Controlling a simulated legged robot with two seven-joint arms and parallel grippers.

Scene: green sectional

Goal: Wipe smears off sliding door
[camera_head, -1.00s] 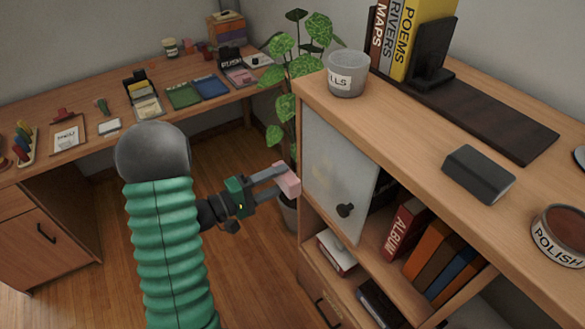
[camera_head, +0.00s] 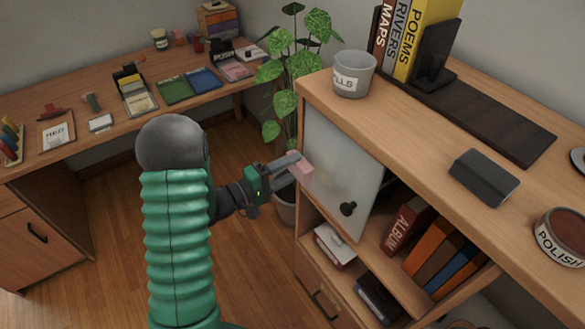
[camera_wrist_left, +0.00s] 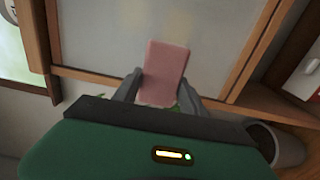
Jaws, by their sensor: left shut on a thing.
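My left gripper (camera_head: 299,171) is shut on a pink block, perhaps a sponge (camera_head: 305,174), at the door's left edge. In the left wrist view the pink block (camera_wrist_left: 165,72) stands between the two fingers, with the door panel (camera_wrist_left: 105,38) behind it. I cannot tell whether the block touches the panel. My right gripper is out of view.
On the unit's top are a grey cup (camera_head: 353,75), upright books (camera_head: 405,40), a dark box (camera_head: 484,178) and a polish tin (camera_head: 560,238). A potted plant (camera_head: 290,80) stands close behind my gripper.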

